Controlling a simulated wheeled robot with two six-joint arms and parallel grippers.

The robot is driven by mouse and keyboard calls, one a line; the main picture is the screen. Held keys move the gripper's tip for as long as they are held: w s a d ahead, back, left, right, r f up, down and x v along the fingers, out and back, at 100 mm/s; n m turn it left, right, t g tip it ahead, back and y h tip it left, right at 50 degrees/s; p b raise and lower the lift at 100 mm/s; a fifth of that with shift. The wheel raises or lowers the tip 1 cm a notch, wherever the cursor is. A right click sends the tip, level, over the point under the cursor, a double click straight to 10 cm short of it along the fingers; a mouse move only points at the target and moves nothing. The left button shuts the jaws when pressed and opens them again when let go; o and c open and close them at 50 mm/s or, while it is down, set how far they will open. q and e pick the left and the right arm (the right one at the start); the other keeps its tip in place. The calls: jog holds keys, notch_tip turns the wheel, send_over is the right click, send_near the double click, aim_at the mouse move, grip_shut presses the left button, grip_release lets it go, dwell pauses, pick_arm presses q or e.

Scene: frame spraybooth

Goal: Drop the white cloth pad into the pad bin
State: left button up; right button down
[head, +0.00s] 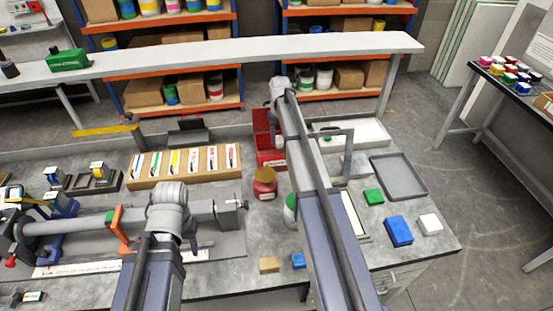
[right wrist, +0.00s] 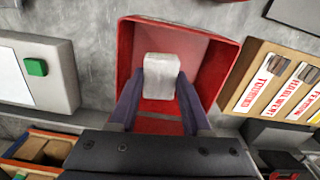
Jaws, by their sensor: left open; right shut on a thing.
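The white cloth pad (right wrist: 161,76) is between the two fingers of my right gripper (right wrist: 161,85), which is shut on it. In the right wrist view the pad appears in front of the red pad bin's opening (right wrist: 215,58), within its outline; its exact height over the bin is unclear. In the head view the red bin (head: 268,158) stands at the back of the bench, partly hidden by my right arm, and the pad is hidden there. My left gripper (head: 190,243) is over the left part of the bench, mostly hidden by its own wrist.
A red jar (head: 265,183) stands in front of the bin. A wooden rack of labelled cards (head: 185,166) is to its left.

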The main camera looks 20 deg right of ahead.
jog(key=shift+c, duration=1.4)
grip_release()
jog(key=shift+r, duration=0.15)
notch_tip(320, 180, up, 8)
jog(key=p, duration=0.8)
jog(key=shift+f, duration=0.2)
